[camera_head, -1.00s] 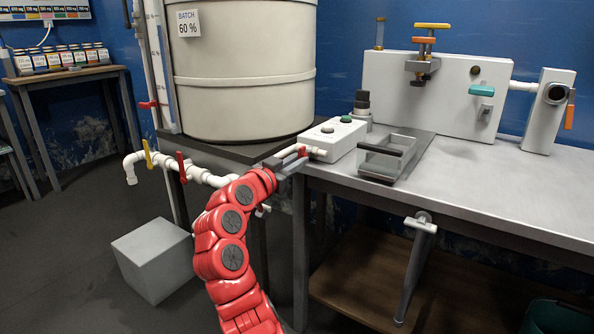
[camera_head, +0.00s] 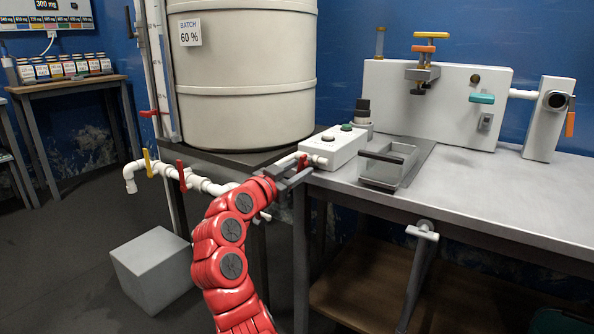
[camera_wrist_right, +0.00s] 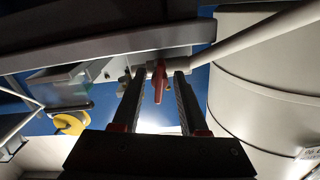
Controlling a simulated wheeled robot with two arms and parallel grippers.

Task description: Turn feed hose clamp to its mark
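The feed hose clamp appears to be the small red lever (camera_head: 304,161) on the white hose by the white control box, at the table's left corner. In the right wrist view the red lever (camera_wrist_right: 159,82) sits between the two fingers with gaps on both sides. My right gripper (camera_head: 291,174) is open around it, at the end of the red arm. It also shows in the right wrist view (camera_wrist_right: 157,92). I cannot make out a mark for the clamp. My left gripper is not in view.
The white control box (camera_head: 332,147) and a grey tray (camera_head: 378,181) stand close to the gripper on the table (camera_head: 480,195). The large batch tank (camera_head: 245,75) is on the left, with pipes and red and yellow valve levers (camera_head: 181,175) below. A grey cube (camera_head: 152,270) sits on the floor.

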